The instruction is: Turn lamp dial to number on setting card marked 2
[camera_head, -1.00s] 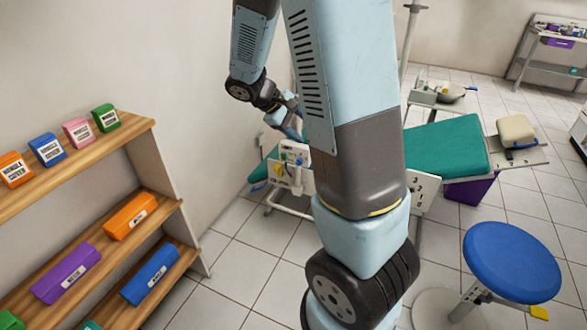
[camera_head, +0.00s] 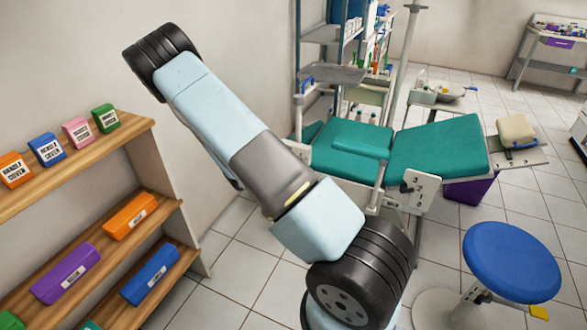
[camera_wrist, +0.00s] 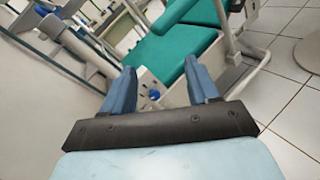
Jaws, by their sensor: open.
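My gripper (camera_wrist: 162,80) is open and empty in the wrist view, its two blue fingers set wide apart. Beyond and between the fingers is a pale panel (camera_wrist: 143,82) with a small blue round knob (camera_wrist: 154,95). The knob is too small and blurred to tell whether it is the lamp dial, and I can read no number. No setting card marked 2 can be made out. In the head view my arm crosses the picture, and my gripper does not show.
The green dental chair (camera_head: 437,150) stands behind my arm and also shows in the wrist view (camera_wrist: 185,45). A shelf unit (camera_head: 165,208) with labelled boxes stands at left. A blue stool (camera_head: 512,262) stands at right. A grey metal rack (camera_head: 325,75) is behind the chair. Tiled floor lies between.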

